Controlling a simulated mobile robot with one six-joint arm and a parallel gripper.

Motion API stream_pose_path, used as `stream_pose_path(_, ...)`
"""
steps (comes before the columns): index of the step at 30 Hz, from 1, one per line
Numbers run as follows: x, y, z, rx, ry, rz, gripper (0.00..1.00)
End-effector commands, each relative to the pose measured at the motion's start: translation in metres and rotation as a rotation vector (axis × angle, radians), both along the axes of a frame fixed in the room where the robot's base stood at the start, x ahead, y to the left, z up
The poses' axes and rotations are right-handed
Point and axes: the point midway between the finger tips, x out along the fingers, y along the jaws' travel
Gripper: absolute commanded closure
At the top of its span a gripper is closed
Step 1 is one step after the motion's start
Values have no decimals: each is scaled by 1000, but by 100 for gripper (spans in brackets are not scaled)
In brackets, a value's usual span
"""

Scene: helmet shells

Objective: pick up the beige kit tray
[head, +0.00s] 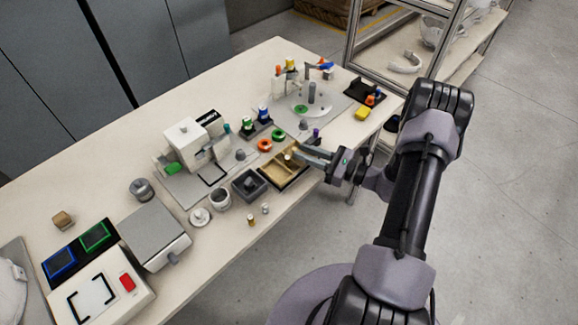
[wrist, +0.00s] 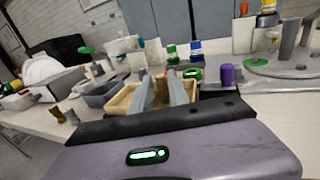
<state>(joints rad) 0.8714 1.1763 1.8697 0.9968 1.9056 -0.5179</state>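The beige kit tray (head: 278,170) stands on the table near its front edge, right of a dark grey bin. In the wrist view the tray (wrist: 120,101) lies just beyond and below my fingers, partly hidden by them. My gripper (head: 296,151) reaches in from the right, over the tray's right end. In the wrist view the two grey fingers of my gripper (wrist: 163,84) stand apart with a gap between them, so it is open. I cannot tell whether a tray wall lies between the fingertips.
A dark grey bin (head: 249,185) sits close left of the tray. An orange ring (head: 265,145) and a green ring (head: 278,134) lie behind it. A purple piece (wrist: 227,75) stands close right of my fingers. The table front has free room.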

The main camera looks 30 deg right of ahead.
Motion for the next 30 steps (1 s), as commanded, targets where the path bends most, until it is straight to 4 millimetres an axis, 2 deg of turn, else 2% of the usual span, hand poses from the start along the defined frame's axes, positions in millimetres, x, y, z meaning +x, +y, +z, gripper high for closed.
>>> stream_pose_path(3, 9, 7, 0, 0, 0, 1, 79)
stream_pose_path(8, 9, 7, 1, 0, 0, 0, 79)
stream_pose_path(9, 9, 7, 1, 0, 0, 0, 81)
stream_pose_path(12, 9, 7, 1, 0, 0, 0, 100)
stream_pose_path(23, 9, 7, 2, 0, 0, 0, 100)
stream_pose_path(30, 9, 7, 22, -1, -1, 0, 100)
